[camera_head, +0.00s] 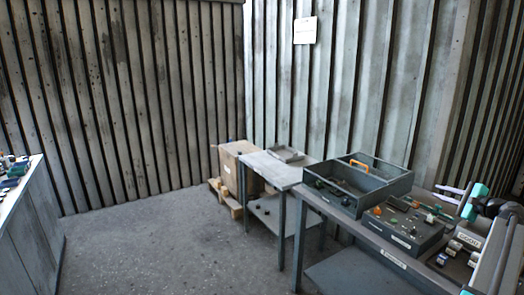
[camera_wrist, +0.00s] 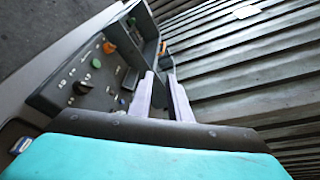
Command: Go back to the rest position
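My gripper (camera_head: 441,192) is at the right of the head view, above the right part of a grey workbench (camera_head: 349,230). Its two lavender fingers also show in the wrist view (camera_wrist: 161,76), with a gap between them and nothing held. Turquoise parts of my arm stand beside it at the right edge. The fingers are close to a dark control panel (camera_head: 404,229) with coloured knobs, which also shows in the wrist view (camera_wrist: 92,75). I cannot tell whether they touch it.
A grey compartment box (camera_head: 385,191) with an orange handle (camera_head: 359,166) sits on the bench. A labelled holder with small parts (camera_head: 456,255) is at the right.

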